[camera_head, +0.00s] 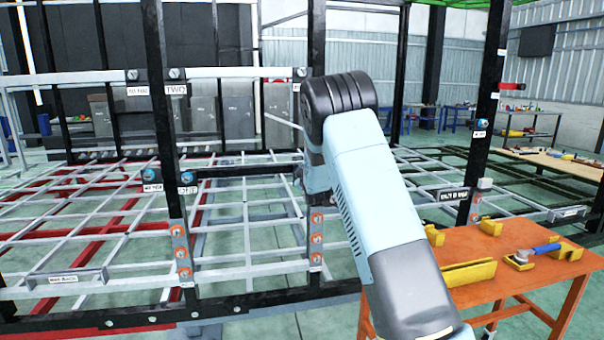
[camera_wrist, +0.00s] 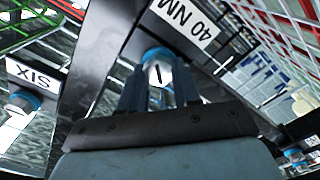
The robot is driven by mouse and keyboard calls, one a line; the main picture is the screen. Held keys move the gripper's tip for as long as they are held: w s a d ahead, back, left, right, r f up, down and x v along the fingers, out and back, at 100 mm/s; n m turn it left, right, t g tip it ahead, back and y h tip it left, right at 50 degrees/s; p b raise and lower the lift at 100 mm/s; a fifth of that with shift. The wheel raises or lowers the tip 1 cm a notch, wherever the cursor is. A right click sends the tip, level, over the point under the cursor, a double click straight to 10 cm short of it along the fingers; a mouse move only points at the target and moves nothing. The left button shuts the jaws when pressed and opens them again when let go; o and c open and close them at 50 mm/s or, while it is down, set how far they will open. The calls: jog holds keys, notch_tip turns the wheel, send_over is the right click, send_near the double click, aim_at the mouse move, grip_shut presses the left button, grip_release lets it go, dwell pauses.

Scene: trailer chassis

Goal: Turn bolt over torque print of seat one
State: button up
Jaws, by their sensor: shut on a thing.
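In the wrist view my gripper (camera_wrist: 158,90) is shut around a bolt (camera_wrist: 157,72) with a pale head, a black line across it and a blue ring behind it. The bolt sits in a dark frame post, beside a white label reading 40 NM (camera_wrist: 186,22), which appears turned in the picture. A second blue-ringed bolt (camera_wrist: 24,101) sits at the left, near a label reading SIX (camera_wrist: 30,76). No label reading ONE is legible. In the head view my arm covers the gripper and the held bolt.
In the head view, blue-ringed bolts (camera_head: 187,177) sit on the left post, above small labels. A label reading TWO (camera_head: 176,90) is higher up. Pale crossbars and dark posts surround my arm. An orange table (camera_head: 520,270) with yellow parts and a blue-handled tool (camera_head: 536,252) stands at right.

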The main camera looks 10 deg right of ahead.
jog(key=shift+a+n, duration=0.15)
jog(key=shift+n, duration=0.25)
jog(key=o, duration=1.1)
jog(key=shift+c, duration=0.2)
jog(key=s, duration=1.3)
jog(key=shift+s+f, duration=0.15)
jog(key=shift+s, duration=0.15)
